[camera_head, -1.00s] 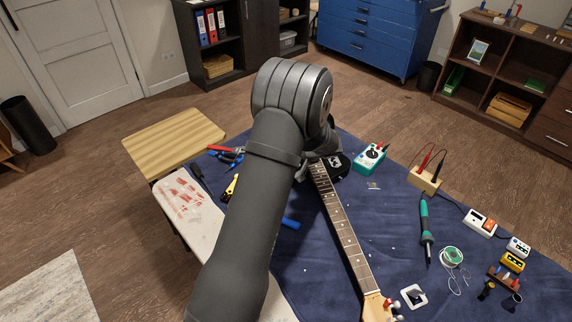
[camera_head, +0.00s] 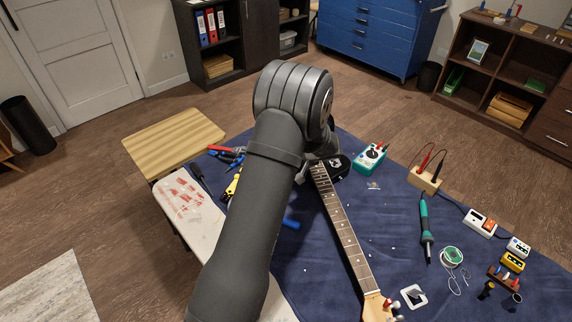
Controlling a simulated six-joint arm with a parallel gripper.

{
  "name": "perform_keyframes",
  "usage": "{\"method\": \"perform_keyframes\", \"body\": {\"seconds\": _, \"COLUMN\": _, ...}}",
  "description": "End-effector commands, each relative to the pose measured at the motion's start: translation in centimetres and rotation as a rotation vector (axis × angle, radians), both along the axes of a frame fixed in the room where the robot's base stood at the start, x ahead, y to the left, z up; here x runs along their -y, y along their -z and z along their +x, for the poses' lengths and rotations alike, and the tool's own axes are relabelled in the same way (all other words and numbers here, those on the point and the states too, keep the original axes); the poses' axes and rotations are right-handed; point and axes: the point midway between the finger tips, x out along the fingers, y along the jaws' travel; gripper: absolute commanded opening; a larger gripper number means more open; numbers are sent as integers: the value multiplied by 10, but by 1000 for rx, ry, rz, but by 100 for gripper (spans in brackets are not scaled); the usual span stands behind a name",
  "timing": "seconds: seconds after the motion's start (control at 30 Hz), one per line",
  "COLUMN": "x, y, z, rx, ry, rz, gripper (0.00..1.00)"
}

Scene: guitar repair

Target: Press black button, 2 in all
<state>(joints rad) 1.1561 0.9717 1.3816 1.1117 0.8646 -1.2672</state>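My arm rises from the bottom and bends over the guitar's body end. A small grey part of my gripper (camera_head: 302,172) shows beside the guitar; the fingertips are hidden behind my arm, so I cannot tell if they are open or shut. The electric guitar (camera_head: 343,228) lies on the blue cloth, its black body mostly hidden. I cannot tell which is the button.
On the blue cloth (camera_head: 310,265) are a teal-handled soldering iron (camera_head: 426,220), a solder spool (camera_head: 452,256), a wooden block with probes (camera_head: 424,180) and a white switch box (camera_head: 480,223). Pliers (camera_head: 226,152) lie left of my arm.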

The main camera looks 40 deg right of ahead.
Motion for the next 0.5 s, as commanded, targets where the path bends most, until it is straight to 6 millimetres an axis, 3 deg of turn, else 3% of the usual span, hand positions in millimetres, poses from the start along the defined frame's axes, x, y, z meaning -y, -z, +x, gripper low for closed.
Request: {"method": "perform_keyframes", "body": {"seconds": 0.5, "x": 0, "y": 6, "z": 0, "rx": 0, "ry": 1, "rz": 1, "gripper": 0}}
